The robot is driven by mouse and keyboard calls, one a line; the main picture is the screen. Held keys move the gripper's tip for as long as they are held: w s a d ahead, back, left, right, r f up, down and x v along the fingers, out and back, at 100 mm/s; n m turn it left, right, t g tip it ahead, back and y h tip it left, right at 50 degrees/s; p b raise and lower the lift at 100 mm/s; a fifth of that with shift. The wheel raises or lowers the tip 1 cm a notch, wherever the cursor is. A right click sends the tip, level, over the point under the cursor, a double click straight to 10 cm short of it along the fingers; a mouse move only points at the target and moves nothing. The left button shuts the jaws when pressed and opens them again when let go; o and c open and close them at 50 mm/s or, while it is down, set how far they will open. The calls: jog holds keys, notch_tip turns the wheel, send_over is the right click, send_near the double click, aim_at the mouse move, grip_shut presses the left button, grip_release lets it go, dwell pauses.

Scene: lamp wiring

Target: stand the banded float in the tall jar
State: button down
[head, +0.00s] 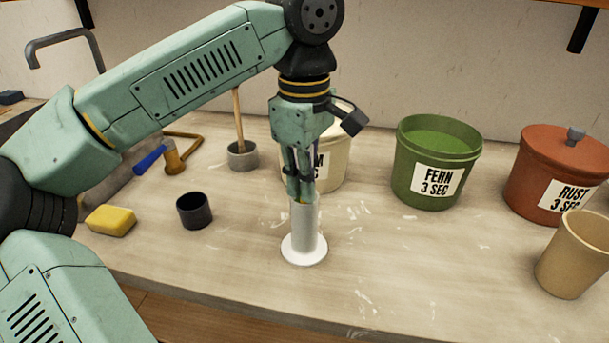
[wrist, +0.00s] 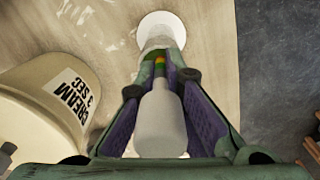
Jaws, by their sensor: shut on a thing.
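The tall jar (head: 304,232) is a pale, narrow cylinder on a round white foot, upright near the front middle of the counter. My gripper (head: 301,196) points down right at its mouth. In the wrist view my gripper (wrist: 161,85) is shut on the banded float (wrist: 160,122), a pale grey bulb with a narrower neck. Green and yellow-orange bands show beyond the fingertips, towards the jar (wrist: 158,42). The float's far end is at the jar's mouth; how deep it sits inside I cannot tell. In the head view the fingers mostly hide the float.
A cream bucket (head: 330,169) stands close behind my gripper. A green bucket (head: 430,165), a lidded rust bucket (head: 545,165) and a tan cup (head: 572,258) stand to the right. A dark cup (head: 194,211) and yellow sponge (head: 111,221) lie left.

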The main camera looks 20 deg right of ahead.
jog(key=shift+f, duration=0.25)
jog(key=c, duration=1.7)
grip_release()
jog(key=shift+f, duration=0.1)
jog(key=shift+o, duration=0.2)
notch_tip(320, 180, up, 8)
jog(key=shift+f, duration=0.15)
